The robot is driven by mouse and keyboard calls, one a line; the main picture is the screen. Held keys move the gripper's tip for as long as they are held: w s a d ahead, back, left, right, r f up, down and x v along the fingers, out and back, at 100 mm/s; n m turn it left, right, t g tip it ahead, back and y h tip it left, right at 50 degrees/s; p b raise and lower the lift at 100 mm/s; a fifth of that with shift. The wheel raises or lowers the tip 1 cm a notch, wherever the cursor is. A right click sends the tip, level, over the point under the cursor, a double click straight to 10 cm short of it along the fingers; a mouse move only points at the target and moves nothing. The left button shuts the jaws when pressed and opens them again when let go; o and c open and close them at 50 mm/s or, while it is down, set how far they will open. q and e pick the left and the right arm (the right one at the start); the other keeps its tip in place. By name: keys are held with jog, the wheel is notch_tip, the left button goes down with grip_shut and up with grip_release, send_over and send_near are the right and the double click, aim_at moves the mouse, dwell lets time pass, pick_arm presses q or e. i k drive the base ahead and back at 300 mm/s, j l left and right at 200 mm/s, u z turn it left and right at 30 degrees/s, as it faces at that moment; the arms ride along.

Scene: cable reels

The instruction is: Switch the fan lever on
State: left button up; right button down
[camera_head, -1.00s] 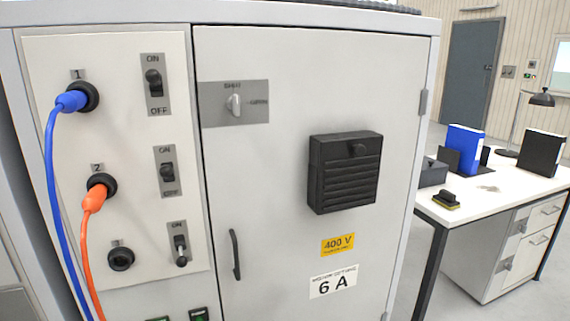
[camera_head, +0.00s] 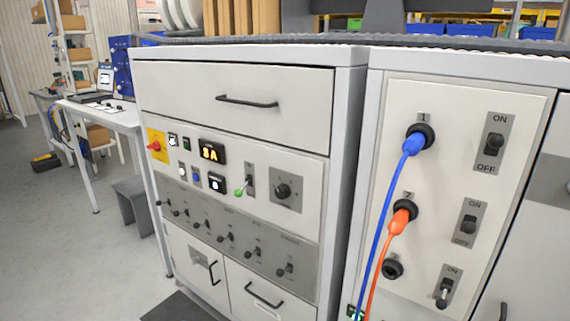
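No lever in view carries a label I can read as fan. A green-tipped lever (camera_head: 240,191) sticks out of the middle control panel, pointing down and left. Below it, a grey strip (camera_head: 262,238) holds a row of small dark levers; their labels are too small to read. On the right cabinet are three ON/OFF switches: the top switch (camera_head: 494,144), the middle switch (camera_head: 468,225) and the bottom switch (camera_head: 443,297), whose silver lever points down. Neither of my grippers is in view.
The control panel also has a display reading 8A (camera_head: 211,151), a red knob (camera_head: 155,146) and a black dial (camera_head: 284,190). A blue plug (camera_head: 413,144) and an orange plug (camera_head: 400,219) trail cables down the right cabinet. Open floor (camera_head: 75,225) lies left, beside a workbench (camera_head: 110,115).

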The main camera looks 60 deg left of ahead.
aim_at(238, 194)
jog(key=u, duration=2.25)
